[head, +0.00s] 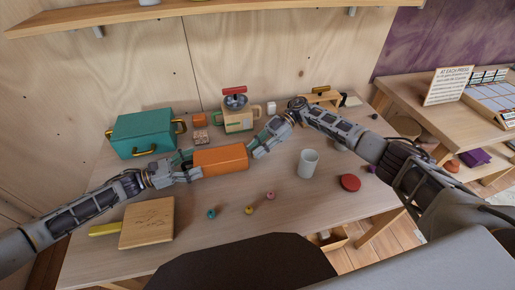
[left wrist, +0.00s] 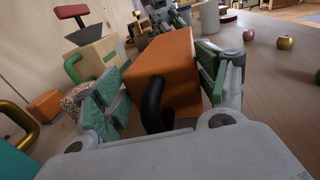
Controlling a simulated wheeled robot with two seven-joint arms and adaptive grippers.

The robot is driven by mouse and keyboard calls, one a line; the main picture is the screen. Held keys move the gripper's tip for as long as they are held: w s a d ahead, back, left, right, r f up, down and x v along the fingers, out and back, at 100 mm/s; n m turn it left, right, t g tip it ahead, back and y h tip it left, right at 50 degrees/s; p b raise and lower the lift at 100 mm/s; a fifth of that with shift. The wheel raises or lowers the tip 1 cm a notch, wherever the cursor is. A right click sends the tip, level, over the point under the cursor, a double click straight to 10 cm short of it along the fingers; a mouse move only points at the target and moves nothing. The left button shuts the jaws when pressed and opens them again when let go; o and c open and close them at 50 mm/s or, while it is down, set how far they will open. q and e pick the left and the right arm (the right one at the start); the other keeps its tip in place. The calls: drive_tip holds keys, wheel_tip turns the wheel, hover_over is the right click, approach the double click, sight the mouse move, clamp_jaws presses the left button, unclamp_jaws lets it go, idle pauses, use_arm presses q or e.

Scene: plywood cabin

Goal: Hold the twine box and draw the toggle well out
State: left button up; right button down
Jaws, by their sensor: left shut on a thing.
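The twine box, an orange block (head: 221,158), lies on the table in front of the green case. My left gripper (head: 188,165) is shut on its left end; in the left wrist view the box (left wrist: 165,72) sits between green finger pads (left wrist: 168,88). A black curved piece (left wrist: 153,104) shows at the near end of the box; I cannot tell what it belongs to. My right gripper (head: 256,149) is at the right end of the box, with its fingers pointing towards it. The toggle is not visible, and I cannot tell whether the right gripper holds it.
A green case (head: 143,134) and a red-topped grinder-like device (head: 236,112) stand behind. A white cup (head: 308,163) and red disc (head: 350,183) are to the right. A wooden board (head: 147,223) lies front left; small coloured beads (head: 249,209) lie in front. A shelf (head: 130,12) hangs above.

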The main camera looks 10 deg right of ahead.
drive_tip(key=d, duration=1.3)
drive_tip(key=shift+d, duration=0.3)
drive_tip(key=c, duration=1.6)
unclamp_jaws()
drive_tip(key=shift+o, duration=0.2)
drive_tip(key=shift+v, duration=3.65)
